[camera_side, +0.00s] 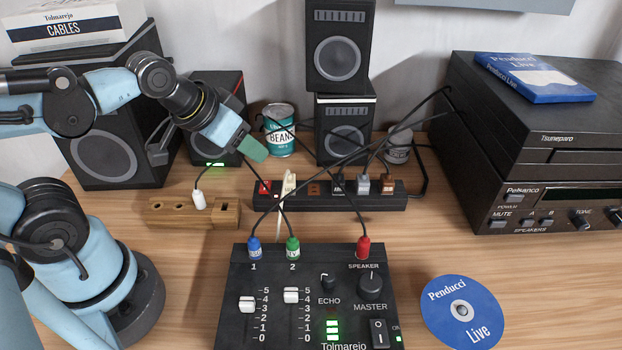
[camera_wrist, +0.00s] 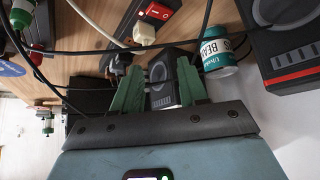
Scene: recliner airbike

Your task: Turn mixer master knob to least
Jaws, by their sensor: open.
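The mixer (camera_side: 310,305) is a black box at the front centre of the table in the side view. Its master knob (camera_side: 370,285) is a round dark knob at the upper right of its panel, below the red speaker plug. My gripper (camera_side: 254,148) has green fingers and is up behind the mixer, above the table and well away from the knob. In the wrist view my gripper (camera_wrist: 160,90) is open, with its two green fingers apart and nothing held between them. The mixer's knob is not visible in the wrist view.
A power strip (camera_side: 290,203) with several plugs lies behind the mixer, and loose cables cross above it. A beans can (camera_side: 279,138) and speakers (camera_side: 340,62) stand at the back. A stereo stack (camera_side: 560,190) is at right; a blue disc (camera_side: 445,325) lies beside the mixer.

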